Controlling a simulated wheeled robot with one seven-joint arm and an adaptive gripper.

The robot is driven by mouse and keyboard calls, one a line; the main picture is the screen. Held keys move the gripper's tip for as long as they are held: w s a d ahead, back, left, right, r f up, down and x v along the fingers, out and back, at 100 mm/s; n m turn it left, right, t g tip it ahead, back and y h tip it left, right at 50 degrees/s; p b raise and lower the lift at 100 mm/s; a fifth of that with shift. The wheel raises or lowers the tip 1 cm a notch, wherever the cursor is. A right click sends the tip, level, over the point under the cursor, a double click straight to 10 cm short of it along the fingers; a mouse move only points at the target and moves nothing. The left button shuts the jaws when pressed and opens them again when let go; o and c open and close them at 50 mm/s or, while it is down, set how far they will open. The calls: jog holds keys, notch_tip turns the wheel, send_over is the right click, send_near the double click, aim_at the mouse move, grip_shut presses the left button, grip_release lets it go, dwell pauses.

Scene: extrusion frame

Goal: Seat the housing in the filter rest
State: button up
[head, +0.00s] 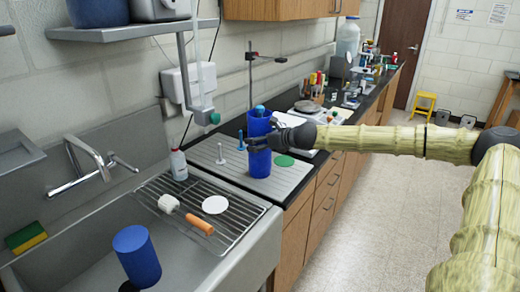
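A tall blue cylinder (259,164), which looks like the housing, is upright over the grey ridged drainboard (205,157) beside the sink. A light-blue knob shows at its top. My gripper (257,143) reaches in from the right at its mid-height, with dark fingers across it. The fingers hide part of the cylinder, and I cannot tell whether they press on it or whether its base touches the board. A second blue cylinder (137,257) stands in the sink at lower left. I cannot make out which thing is the filter rest.
Small pegs (241,141), a green disc (284,161) and a retort stand (250,80) are near the cylinder. A shelf (130,31) hangs above.

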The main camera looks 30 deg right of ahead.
jog(key=c, duration=1.3)
jog(key=shift+r, duration=0.1)
jog(key=shift+c, duration=1)
